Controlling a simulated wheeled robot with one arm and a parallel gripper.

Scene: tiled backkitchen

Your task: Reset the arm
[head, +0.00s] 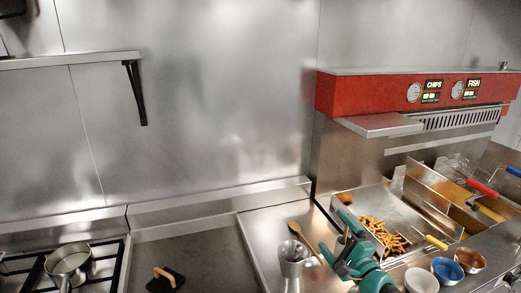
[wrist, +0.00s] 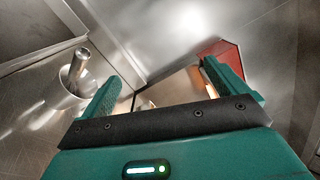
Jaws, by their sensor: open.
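My teal gripper (head: 337,240) is at the lower middle right of the head view, above the steel counter beside the chip tray. In the wrist view my gripper (wrist: 164,82) has its two fingers wide apart, with nothing between them. The fingers point toward the steel back wall. Part of my arm hides the front edge of the chip tray.
A steel pot (head: 292,258) stands left of my gripper, with a wooden spoon (head: 304,238) beside it. Chips (head: 384,235) lie in the tray to the right. Bowls (head: 446,271) stand front right. The red fryer (head: 365,95) rises behind. A saucepan (head: 68,262) sits far left.

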